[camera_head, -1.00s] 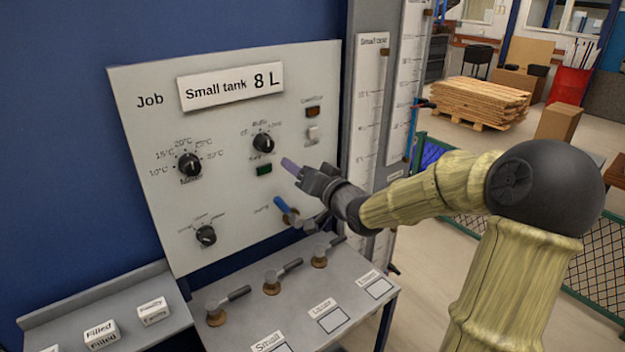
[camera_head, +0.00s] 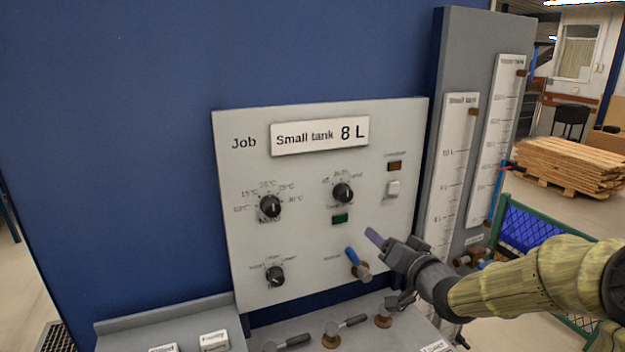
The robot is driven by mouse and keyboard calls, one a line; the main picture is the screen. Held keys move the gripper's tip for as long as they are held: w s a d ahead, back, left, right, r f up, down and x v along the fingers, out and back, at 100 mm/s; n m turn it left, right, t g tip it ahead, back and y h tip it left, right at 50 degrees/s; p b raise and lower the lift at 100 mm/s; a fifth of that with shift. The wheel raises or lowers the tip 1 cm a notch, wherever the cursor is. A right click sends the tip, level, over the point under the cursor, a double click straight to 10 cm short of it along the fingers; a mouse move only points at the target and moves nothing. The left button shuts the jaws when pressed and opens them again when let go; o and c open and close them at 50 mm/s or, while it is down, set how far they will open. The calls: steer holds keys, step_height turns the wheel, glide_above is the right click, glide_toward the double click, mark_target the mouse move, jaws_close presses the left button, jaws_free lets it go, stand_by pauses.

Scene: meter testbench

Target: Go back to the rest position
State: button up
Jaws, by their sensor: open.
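My gripper (camera_head: 376,241) is at the lower right of the grey control panel (camera_head: 300,289), its purple-tipped fingers pointing up and left. It is open and holds nothing that I can see. It is in front of the panel, close to the blue-handled lever (camera_head: 353,257), and appears apart from it. My arm reaches in from the right edge.
A bench with valve levers (camera_head: 345,327) lies below the panel. Tall tank gauges (camera_head: 458,170) stand to the right. A green mesh fence (camera_head: 545,235) and a stack of wood (camera_head: 565,166) are behind my arm. A large blue wall (camera_head: 110,150) fills the left.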

step_height(320, 180, down, 8)
steer(key=s+a+g+h, duration=0.2)
steer(key=g, duration=0.1)
steer(key=s+a+f+n+g+h, duration=0.1)
steer(key=s+f+g, duration=0.4)
steer(key=s, duration=0.5)
steer(key=s+a+f+n+g+h, duration=0.2)
steer(key=s+f+g, duration=0.3)
steer(key=s, duration=0.5)
steer(key=shift+s+a+g, duration=0.25)
steer(key=shift+g, duration=0.05)
